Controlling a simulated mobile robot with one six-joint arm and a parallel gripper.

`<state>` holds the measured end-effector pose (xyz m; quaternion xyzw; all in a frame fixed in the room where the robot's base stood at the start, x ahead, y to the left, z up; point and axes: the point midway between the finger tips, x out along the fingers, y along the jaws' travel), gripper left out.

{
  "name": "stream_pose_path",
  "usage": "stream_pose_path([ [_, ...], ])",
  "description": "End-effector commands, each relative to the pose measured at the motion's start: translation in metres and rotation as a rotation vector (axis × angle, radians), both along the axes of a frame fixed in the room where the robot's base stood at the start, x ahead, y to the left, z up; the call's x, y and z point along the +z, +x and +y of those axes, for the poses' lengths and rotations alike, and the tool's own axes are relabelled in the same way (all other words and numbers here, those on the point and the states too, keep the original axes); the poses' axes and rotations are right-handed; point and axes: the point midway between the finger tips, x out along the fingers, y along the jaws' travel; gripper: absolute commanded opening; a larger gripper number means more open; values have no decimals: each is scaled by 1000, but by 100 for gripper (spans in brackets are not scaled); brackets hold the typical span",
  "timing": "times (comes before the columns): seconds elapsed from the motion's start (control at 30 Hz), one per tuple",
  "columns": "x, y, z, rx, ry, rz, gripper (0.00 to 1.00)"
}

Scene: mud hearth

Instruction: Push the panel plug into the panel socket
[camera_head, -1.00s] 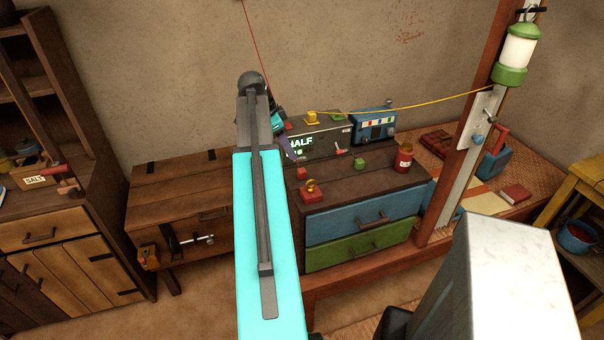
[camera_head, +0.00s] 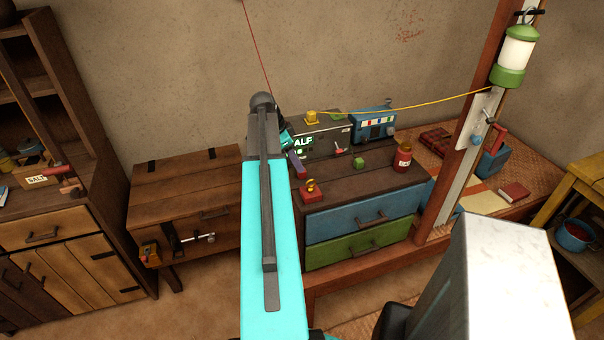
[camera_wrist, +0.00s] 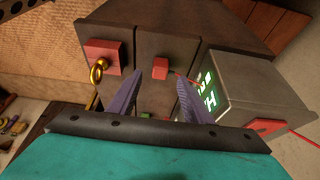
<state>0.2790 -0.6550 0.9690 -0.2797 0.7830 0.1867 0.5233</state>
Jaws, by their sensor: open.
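A small red block (camera_wrist: 160,68), seemingly the panel plug, stands on the dark cabinet top in the wrist view. A thin red cord shows beside it, towards the lit box. My gripper (camera_wrist: 161,79) is open, with its two purple fingers either side of the block in the picture; I cannot tell whether they touch it. In the head view, my gripper (camera_head: 297,163) is low over the cabinet and hides the block. A red part (camera_wrist: 265,127) on the grey box may be the panel socket, but I cannot be sure. My arm hides it in the head view.
The grey box (camera_head: 335,127) has a lit screen and a yellow plug (camera_head: 312,117) with a yellow cord. A red base with a gold ring (camera_head: 311,189), a green cube (camera_head: 358,160) and a red jar (camera_head: 403,155) stand nearby. A blue radio (camera_head: 375,125) is behind.

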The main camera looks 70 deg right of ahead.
Motion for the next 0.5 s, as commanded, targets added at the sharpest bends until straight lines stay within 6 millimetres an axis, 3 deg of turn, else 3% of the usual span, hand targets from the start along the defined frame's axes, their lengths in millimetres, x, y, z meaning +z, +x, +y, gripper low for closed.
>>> stream_pose_path([
  [0.27,-5,-2,-1,0,1,1,45],
  [0.5,-21,-6,-4,-1,1,1,45],
])
